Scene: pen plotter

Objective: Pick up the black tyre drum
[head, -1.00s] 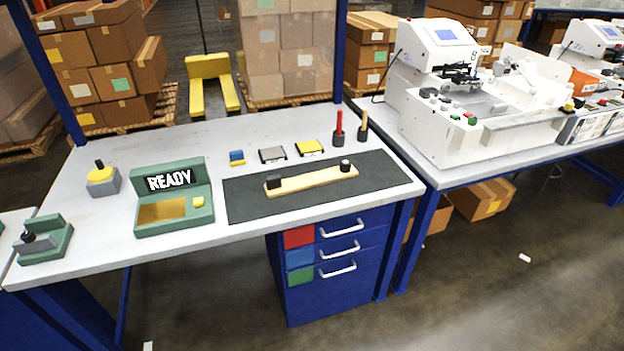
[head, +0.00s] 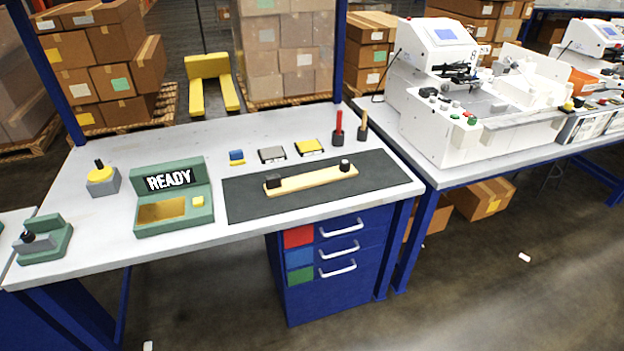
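A pale yellow bar (head: 310,179) lies on a dark mat (head: 240,204) on the workbench. A black block-like piece (head: 273,182) sits at the bar's left end. A small black round piece with a light top (head: 346,166) stands at its right end. The round piece may be the tyre drum, but it is too small to be sure. Neither of my grippers is in view.
A green READY console (head: 173,199) and a grey box with a yellow knob (head: 103,179) stand left. White machines (head: 470,100) occupy the right table.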

